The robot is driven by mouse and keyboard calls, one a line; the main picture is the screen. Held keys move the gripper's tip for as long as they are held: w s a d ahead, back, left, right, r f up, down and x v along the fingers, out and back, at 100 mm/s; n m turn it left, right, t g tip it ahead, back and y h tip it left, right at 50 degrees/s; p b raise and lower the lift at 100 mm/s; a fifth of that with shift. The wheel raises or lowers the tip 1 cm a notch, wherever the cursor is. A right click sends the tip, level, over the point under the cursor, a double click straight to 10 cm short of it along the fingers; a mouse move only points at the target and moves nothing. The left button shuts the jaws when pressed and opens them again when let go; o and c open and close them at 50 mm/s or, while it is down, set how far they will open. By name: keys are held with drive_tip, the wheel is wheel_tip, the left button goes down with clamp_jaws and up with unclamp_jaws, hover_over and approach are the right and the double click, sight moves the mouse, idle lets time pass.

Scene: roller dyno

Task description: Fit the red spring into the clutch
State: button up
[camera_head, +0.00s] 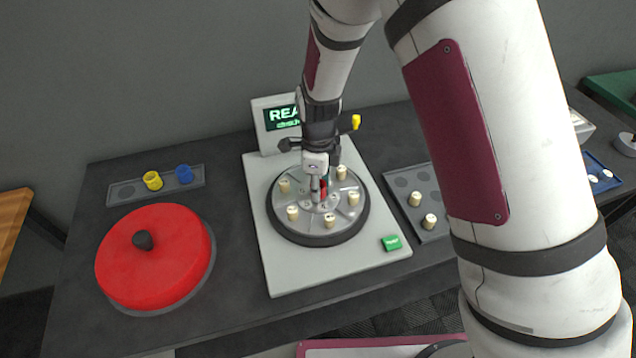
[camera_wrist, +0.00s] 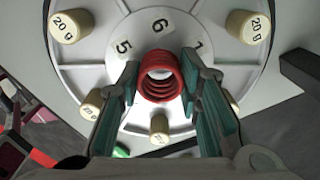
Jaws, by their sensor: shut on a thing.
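The red spring (camera_wrist: 160,77) is a short red coil between my gripper's two fingertips. My gripper (camera_wrist: 163,85) is shut on it, with a teal-padded finger on each side. In the head view my gripper (camera_head: 318,190) points down over the clutch, and a sliver of the red spring (camera_head: 324,187) shows there. The clutch (camera_head: 293,225) is a round grey plate with a dark rim and several cream cylinders on it; in the wrist view the clutch (camera_wrist: 110,47) shows printed numbers 5, 6 and 1. The spring is over the plate's middle; I cannot tell whether it touches.
A yellow spring (camera_head: 152,180) and a blue spring (camera_head: 184,174) sit in a grey tray (camera_head: 125,192) at left. A large red disc cover (camera_head: 160,265) lies in front of it. A screen (camera_head: 282,117) stands behind, a green button (camera_head: 391,243) in front, and a weight tray (camera_head: 425,185) at right.

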drive_tip(key=shift+f, duration=0.2)
drive_tip(key=o, duration=1.2)
drive_tip(key=shift+f, duration=0.1)
drive_tip(key=shift+o, duration=0.3)
drive_tip(key=o, duration=0.4)
drive_tip(key=shift+c, duration=0.2)
drive_tip(key=shift+r+p, duration=1.35)
drive_tip(key=shift+r, duration=2.2)
